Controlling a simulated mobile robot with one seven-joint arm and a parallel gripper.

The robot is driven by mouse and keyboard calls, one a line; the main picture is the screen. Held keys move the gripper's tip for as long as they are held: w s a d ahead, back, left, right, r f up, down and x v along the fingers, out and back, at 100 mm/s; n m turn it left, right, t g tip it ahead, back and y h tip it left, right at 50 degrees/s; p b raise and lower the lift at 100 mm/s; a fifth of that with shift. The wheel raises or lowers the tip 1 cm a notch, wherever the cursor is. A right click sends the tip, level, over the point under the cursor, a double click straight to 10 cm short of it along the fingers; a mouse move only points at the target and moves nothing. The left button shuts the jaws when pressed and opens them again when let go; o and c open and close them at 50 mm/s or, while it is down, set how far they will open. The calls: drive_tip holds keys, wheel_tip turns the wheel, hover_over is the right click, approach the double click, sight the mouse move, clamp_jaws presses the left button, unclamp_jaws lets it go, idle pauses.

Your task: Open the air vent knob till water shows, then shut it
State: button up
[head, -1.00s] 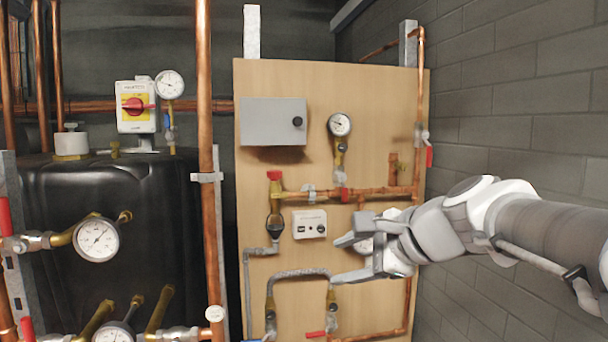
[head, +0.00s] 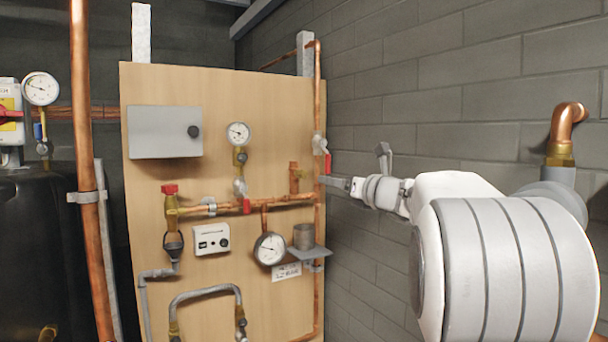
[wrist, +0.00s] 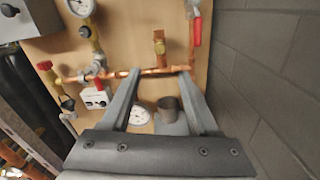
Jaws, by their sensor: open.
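My gripper (head: 357,167) is open and empty at the right edge of the wooden board in the head view. In the wrist view its two fingers (wrist: 158,78) point at the board, apart from each other. I cannot tell for sure which part is the air vent knob. A grey metal cup (head: 304,236) sits on a small shelf below, also between the fingers in the wrist view (wrist: 168,108). No water is visible.
A red-handled valve (head: 320,146) is on the vertical pipe close to my gripper. A red-capped fitting (head: 170,189), a dial gauge (head: 270,248) and a grey box (head: 165,132) are on the board. A block wall (head: 430,90) stands close on the right.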

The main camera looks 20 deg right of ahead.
sight(305, 175)
drive_tip(key=w+p, duration=0.1)
drive_tip(key=w, duration=0.3)
drive_tip(key=w+a+p, duration=0.1)
drive_tip(key=w, duration=0.3)
drive_tip(key=w+a+p, duration=0.1)
drive_tip(key=w, duration=0.3)
drive_tip(key=shift+w+a, duration=0.2)
drive_tip(key=shift+c, duration=0.3)
clamp_jaws()
